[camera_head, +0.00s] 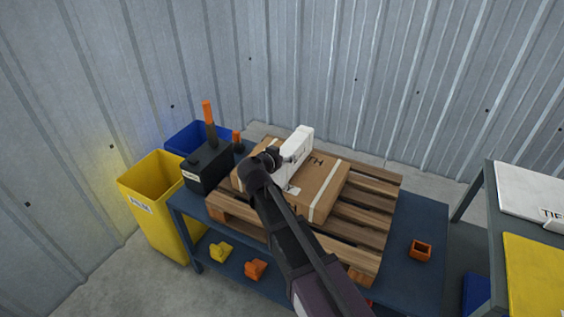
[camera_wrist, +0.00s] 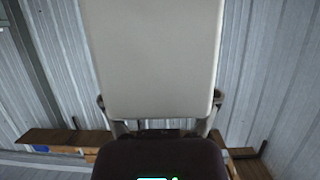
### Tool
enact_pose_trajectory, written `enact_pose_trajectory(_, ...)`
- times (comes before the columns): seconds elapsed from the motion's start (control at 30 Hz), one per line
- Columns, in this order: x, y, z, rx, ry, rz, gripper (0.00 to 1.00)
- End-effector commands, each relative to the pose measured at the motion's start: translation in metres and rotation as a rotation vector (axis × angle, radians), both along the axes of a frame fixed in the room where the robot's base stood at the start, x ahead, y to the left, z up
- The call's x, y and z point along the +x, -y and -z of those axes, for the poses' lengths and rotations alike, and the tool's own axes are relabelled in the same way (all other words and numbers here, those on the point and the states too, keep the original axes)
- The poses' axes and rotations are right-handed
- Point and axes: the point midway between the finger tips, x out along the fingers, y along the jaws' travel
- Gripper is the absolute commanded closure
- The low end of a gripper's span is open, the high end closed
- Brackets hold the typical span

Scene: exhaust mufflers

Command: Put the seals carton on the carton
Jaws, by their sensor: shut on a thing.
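The white seals carton (camera_head: 301,142) is held upright in my gripper (camera_head: 280,157). In the wrist view the carton is a large pale panel (camera_wrist: 155,60), with the fingers (camera_wrist: 160,112) closed on both its sides. The brown carton (camera_head: 325,193) with white straps and dark lettering lies on the wooden pallet (camera_head: 378,190). The white carton is over the brown carton's far left part in the head view. My gripper and arm hide part of the brown carton, and I cannot tell whether the two cartons touch.
The pallet sits on a blue bench (camera_head: 428,215). A black box with an orange-tipped handle (camera_head: 208,165) stands close at the left. An orange part (camera_head: 420,250) lies at right. Another table (camera_head: 480,200) is farther right.

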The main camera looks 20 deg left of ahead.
Motion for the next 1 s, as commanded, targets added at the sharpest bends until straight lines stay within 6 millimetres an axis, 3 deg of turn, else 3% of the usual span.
enact_pose_trajectory(0.1, -0.0001, -0.0002, 0.0102, -0.001, 0.001, 0.000, 0.83)
enact_pose_trajectory(0.47, -0.0004, -0.0006, 0.0112, 0.000, 0.000, -0.001, 0.83)
enact_pose_trajectory(0.5, -0.0006, -0.0005, 0.0115, 0.000, -0.001, -0.001, 0.13)
enact_pose_trajectory(0.53, -0.0006, -0.0006, 0.0115, 0.000, -0.001, -0.001, 0.04)
enact_pose_trajectory(0.57, -0.0006, -0.0006, 0.0114, 0.000, -0.001, -0.001, 0.00)
enact_pose_trajectory(1.0, -0.0013, -0.0010, 0.0109, -0.001, 0.000, -0.001, 0.00)
